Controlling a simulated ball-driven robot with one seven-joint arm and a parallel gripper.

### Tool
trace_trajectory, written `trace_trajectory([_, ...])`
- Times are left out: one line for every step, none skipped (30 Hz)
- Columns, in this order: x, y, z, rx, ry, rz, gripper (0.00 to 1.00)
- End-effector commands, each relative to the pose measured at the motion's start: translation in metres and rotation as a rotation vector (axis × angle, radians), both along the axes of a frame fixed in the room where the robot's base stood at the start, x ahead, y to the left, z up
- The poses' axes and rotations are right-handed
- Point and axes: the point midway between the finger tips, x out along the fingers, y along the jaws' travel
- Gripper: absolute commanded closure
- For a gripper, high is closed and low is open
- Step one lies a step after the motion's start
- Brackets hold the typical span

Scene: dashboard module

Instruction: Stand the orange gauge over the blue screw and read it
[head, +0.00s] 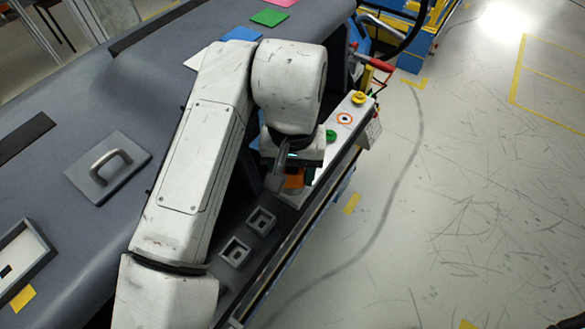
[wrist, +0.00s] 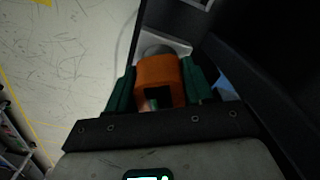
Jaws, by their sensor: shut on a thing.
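The orange gauge (wrist: 158,72) sits between the two green fingers of my gripper (wrist: 158,88) in the wrist view, and the fingers are shut on it. It has a dark square opening on the side facing the camera. In the head view only a small orange part of the gauge (head: 294,181) shows below my wrist, near the lower end of the white panel. A grey rounded thing shows just beyond the gauge in the wrist view; I cannot tell whether it belongs to it. I cannot make out the blue screw in either view; my arm covers part of the panel.
The white panel (head: 349,108) carries a yellow knob (head: 358,97), a green knob (head: 331,136) and an orange hexagon outline (head: 344,118). Two grey square sockets (head: 236,252) lie below. A grey plate with a handle (head: 107,167) lies left on the dashboard. The floor at right is open.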

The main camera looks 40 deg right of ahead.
Motion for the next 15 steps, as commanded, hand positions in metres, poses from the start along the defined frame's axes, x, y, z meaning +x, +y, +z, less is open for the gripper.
trace_trajectory([0.0000, 0.0000, 0.0001, 0.000, 0.000, 0.000, 0.82])
trace_trajectory([0.0001, -0.0001, 0.0001, 0.000, 0.000, 0.000, 0.82])
trace_trajectory([0.0001, -0.0001, 0.0000, 0.000, 0.000, 0.000, 0.82])
trace_trajectory([0.0001, -0.0001, -0.0001, 0.000, 0.000, 0.000, 0.82])
trace_trajectory([0.0000, 0.0000, -0.0003, 0.000, 0.000, 0.000, 0.82])
trace_trajectory([0.0000, -0.0001, -0.0006, 0.000, 0.000, 0.000, 0.82])
trace_trajectory([0.0000, -0.0001, -0.0009, 0.000, 0.000, 0.000, 0.82])
trace_trajectory([0.0000, -0.0001, -0.0012, 0.000, 0.000, 0.000, 0.82])
trace_trajectory([-0.0001, -0.0001, -0.0016, 0.000, 0.000, 0.000, 0.82])
trace_trajectory([-0.0001, -0.0001, -0.0020, 0.000, 0.000, 0.000, 0.82])
trace_trajectory([-0.0001, -0.0001, -0.0023, 0.000, 0.000, 0.000, 0.82])
trace_trajectory([-0.0001, -0.0001, -0.0028, -0.001, 0.001, 0.000, 0.82])
trace_trajectory([-0.0001, -0.0001, -0.0031, -0.001, 0.001, 0.000, 0.82])
trace_trajectory([-0.0001, -0.0001, -0.0035, -0.001, 0.001, 0.000, 0.82])
trace_trajectory([-0.0001, -0.0001, -0.0039, -0.001, 0.001, 0.000, 0.82])
